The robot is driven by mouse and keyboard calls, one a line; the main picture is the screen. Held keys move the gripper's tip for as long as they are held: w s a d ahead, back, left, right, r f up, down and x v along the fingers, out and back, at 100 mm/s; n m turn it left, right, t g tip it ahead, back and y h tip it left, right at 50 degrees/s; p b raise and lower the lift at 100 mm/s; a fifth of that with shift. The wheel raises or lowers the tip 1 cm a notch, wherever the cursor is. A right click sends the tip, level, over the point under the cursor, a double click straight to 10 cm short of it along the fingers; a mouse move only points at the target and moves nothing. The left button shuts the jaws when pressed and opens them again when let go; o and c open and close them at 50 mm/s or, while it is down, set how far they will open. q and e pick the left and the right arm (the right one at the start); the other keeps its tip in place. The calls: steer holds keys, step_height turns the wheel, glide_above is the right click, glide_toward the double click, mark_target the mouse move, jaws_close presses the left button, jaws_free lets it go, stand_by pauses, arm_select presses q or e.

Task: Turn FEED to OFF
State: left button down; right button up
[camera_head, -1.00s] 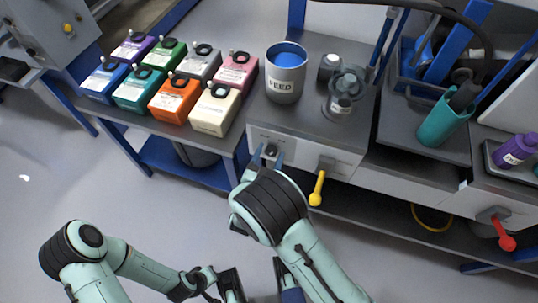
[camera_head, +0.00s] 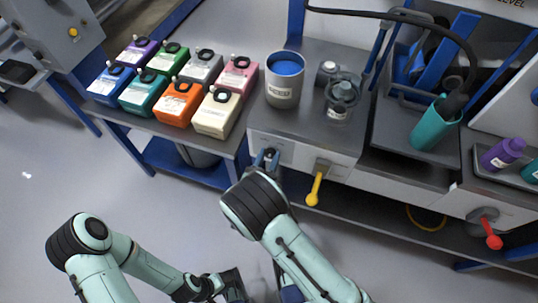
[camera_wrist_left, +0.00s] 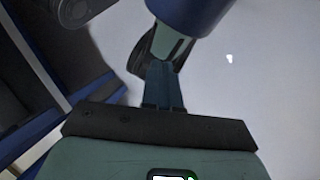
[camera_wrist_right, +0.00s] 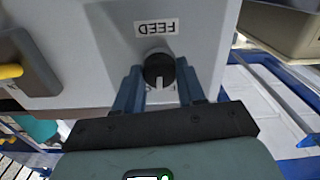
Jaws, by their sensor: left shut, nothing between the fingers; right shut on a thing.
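The FEED knob (camera_wrist_right: 158,70) is a dark round dial on a light grey panel, under a FEED label (camera_wrist_right: 156,27) that appears upside down in the right wrist view. Its white pointer line faces the bottom of that view; small marks beside it are unreadable. My right gripper (camera_head: 267,158) is at the panel front with its fingers shut on the knob, one on each side; it also shows in the right wrist view (camera_wrist_right: 157,88). My left gripper (camera_wrist_left: 163,75) is shut and empty, low over the floor, well away from the panel.
A yellow lever (camera_head: 316,187) hangs beside the knob. A grey FEED canister (camera_head: 285,80) stands above it on the bench. Several coloured boxes (camera_head: 177,102) sit to the left. A red lever (camera_head: 490,233) is at far right. The floor at front left is clear.

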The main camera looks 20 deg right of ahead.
steer(key=n+p, duration=0.2)
steer(key=n, duration=0.2)
arm_select(q)
steer(key=shift+s+r+g+p, duration=0.1)
steer(key=shift+s+r+p, duration=0.15)
steer(key=shift+r, duration=0.3)
steer(key=shift+s+r+g+p, duration=0.1)
steer(key=shift+s+r+p, duration=0.15)
steer(key=shift+r, duration=0.3)
steer(key=shift+s+r+g+p, duration=0.1)
steer(key=shift+s+r+p, duration=0.15)
steer(key=shift+r, duration=0.3)
arm_select(e)
steer(key=shift+n, duration=1.6)
steer(key=shift+f, duration=0.1)
steer(key=o, duration=1.1)
steer(key=shift+c, duration=0.2)
steer(key=v, duration=1.3)
steer(key=shift+s+a, duration=0.2)
